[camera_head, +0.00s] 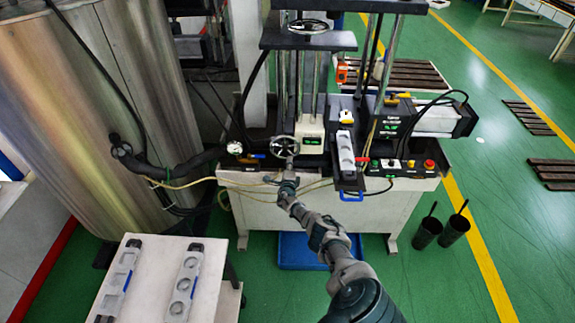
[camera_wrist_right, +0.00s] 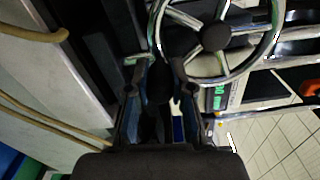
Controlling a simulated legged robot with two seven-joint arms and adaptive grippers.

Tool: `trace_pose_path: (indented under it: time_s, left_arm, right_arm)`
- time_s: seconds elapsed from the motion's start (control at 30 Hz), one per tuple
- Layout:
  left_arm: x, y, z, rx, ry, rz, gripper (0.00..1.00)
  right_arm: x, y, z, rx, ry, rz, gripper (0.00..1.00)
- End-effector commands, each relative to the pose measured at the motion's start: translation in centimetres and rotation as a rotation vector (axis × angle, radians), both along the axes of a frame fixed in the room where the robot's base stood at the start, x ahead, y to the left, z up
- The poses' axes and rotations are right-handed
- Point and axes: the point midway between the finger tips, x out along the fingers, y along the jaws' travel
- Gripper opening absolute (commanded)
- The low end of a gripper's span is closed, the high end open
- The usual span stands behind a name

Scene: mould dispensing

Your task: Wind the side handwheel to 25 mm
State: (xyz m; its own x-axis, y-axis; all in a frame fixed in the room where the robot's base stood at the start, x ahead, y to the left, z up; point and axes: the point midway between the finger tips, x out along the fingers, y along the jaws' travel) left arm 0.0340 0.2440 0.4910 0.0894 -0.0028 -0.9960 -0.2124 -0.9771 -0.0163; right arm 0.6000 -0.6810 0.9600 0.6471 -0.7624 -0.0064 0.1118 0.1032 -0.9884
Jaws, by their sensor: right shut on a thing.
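The side handwheel (camera_head: 284,146) is a small spoked metal wheel on the front of the machine. In the right wrist view its bright rim and dark hub (camera_wrist_right: 215,37) fill the upper middle. My right gripper (camera_head: 289,168) is at the wheel's lower edge. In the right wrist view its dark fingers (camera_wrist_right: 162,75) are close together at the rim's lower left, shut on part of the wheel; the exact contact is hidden. A green-lit readout (camera_head: 312,141) sits just right of the wheel, its digits too small to read. My left gripper is not in view.
A second, flat handwheel (camera_head: 308,26) is higher on the machine. A pale mould strip (camera_head: 346,152) stands right of the readout. A hose with a gauge (camera_head: 235,147) is to the left. A white table (camera_head: 146,286) with mould strips is at lower left.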

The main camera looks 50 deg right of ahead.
Motion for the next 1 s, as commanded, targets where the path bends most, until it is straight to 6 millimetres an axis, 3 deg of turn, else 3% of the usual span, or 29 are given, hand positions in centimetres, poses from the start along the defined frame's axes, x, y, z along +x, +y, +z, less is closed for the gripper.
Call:
trace_pose_path:
  time_s: [0.37, 0.4, 0.47, 1.0]
  left_arm:
    - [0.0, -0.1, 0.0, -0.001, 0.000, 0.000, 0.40]
    - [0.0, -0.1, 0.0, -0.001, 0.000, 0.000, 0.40]
    - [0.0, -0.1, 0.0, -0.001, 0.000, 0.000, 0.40]
    - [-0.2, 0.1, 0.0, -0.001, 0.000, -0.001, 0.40]
  right_arm:
    - [-0.2, 0.0, -0.3, 0.002, 0.007, -0.002, 0.00]
    - [-0.2, 0.0, -0.4, 0.002, 0.007, -0.002, 0.32]
    - [-0.2, 0.0, -0.3, 0.002, 0.007, -0.002, 0.47]
    - [-0.7, 1.0, -0.3, -0.001, 0.001, 0.002, 0.48]
